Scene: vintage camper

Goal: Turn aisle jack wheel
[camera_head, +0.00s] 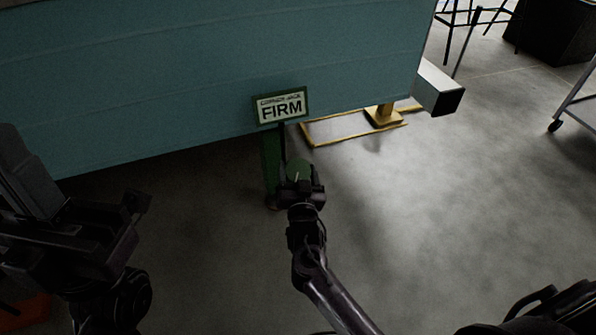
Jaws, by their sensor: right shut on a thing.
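The jack wheel (298,168) is a small green disc with a pale mark line, low in the middle of the head view. It sits at the green corner jack post (270,160), under a sign (281,106) reading "CORNER JACK FIRM". My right gripper (301,184) reaches up from below and is shut on the wheel, hiding its lower part. My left gripper (140,203) is at the left, well away from the jack. Its finger gap is not clear in the dark.
The teal camper side (200,80) spans the top. A yellow floor outline (340,140) surrounds a yellow stand (384,115) at the right. A pale beam end (438,88) juts out beyond it. The concrete floor (450,210) at the right is clear. An orange thing (27,312) lies at the lower left.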

